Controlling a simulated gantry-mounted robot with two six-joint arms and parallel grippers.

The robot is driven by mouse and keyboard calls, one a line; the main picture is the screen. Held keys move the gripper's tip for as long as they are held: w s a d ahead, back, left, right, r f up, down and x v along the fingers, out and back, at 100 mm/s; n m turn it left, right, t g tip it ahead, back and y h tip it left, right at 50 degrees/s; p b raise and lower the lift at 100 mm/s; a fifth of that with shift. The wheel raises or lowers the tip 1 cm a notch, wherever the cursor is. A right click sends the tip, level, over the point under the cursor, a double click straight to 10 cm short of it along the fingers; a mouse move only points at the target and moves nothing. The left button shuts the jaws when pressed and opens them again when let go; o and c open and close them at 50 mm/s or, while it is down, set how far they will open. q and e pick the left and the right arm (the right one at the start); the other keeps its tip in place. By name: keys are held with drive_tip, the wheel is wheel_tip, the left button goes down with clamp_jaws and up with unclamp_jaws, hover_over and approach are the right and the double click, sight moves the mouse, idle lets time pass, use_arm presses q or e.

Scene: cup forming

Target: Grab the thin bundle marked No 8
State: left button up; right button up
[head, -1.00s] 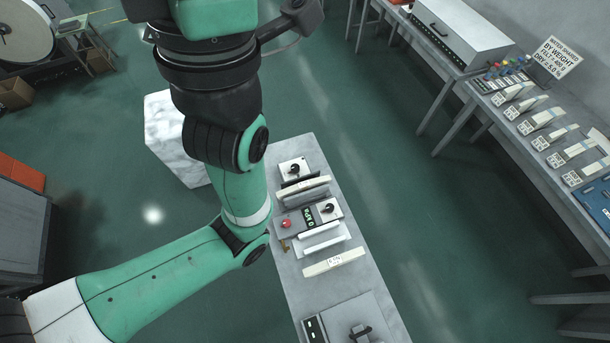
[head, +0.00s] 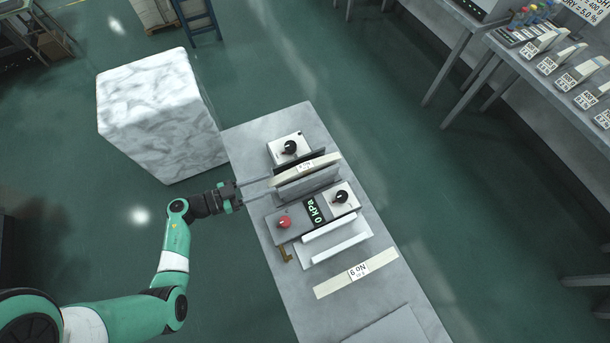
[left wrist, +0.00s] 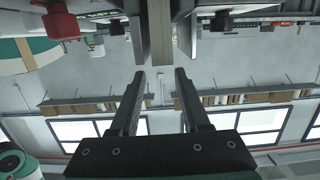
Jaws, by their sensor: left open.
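A thin cream bundle (head: 318,163) stands on edge in a clamp on the grey bench, with a dark plate behind it and a light plate in front. Its white label is too small to read surely. My left gripper (head: 270,187) is open at the left end of this clamp, its fingers pointing towards it. The left wrist view shows the open fingers (left wrist: 160,73) with nothing between them and upright plates just ahead. Another thin strip (head: 376,264) lies nearer on the bench; its upside-down label seems to read No 9. My right gripper is out of view.
A control box (head: 297,220) with a 0 kPa display, red knob and black knob stands in front of the clamp. A second knob box (head: 290,147) is behind it. A white marbled block (head: 160,115) stands left of the bench. A side table at right holds several labelled bundles.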

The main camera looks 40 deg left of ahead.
sight(298, 169)
use_arm(q)
drive_tip(key=b+x, duration=0.1)
drive_tip(key=x, duration=0.5)
drive_tip(key=shift+w+a+r+b, duration=0.2)
drive_tip(key=shift+w+r+b, duration=0.05)
drive_tip(key=shift+b, duration=0.15)
drive_tip(key=shift+r+b+x, duration=0.15)
drive_tip(key=shift+b+x, duration=0.2)
drive_tip(key=shift+x, duration=0.55)
drive_tip(key=shift+r+b+x, duration=0.2)
drive_tip(key=shift+b+x, duration=0.1)
drive_tip(key=shift+x, duration=0.6)
drive_tip(key=shift+r+b+x, duration=0.15)
drive_tip(key=shift+b+x, duration=0.2)
drive_tip(key=shift+x, duration=0.6)
clamp_jaws()
